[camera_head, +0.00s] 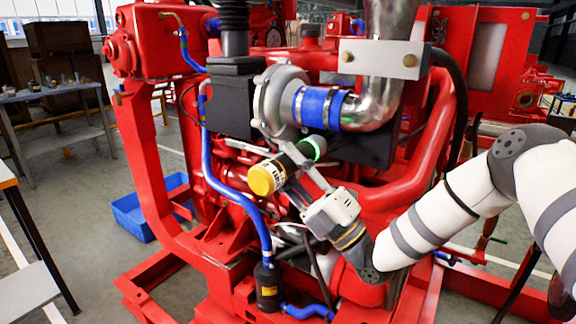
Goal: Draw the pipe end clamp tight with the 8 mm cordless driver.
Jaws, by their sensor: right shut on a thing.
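The hose joins the grey turbo housing to the shiny metal pipe (378,108). The pipe end clamp (335,109) is a metal band around the hose's right end, by the pipe. The driver's far end points up and right, below the clamp. I cannot tell whether its tip touches the clamp. My left gripper is not in view.
The red engine frame (150,170) surrounds the work area. A thin blue hose (225,190) runs down left of the driver. A blue crate (130,215) sits on the floor at left. A table with small parts (50,92) stands at the far left.

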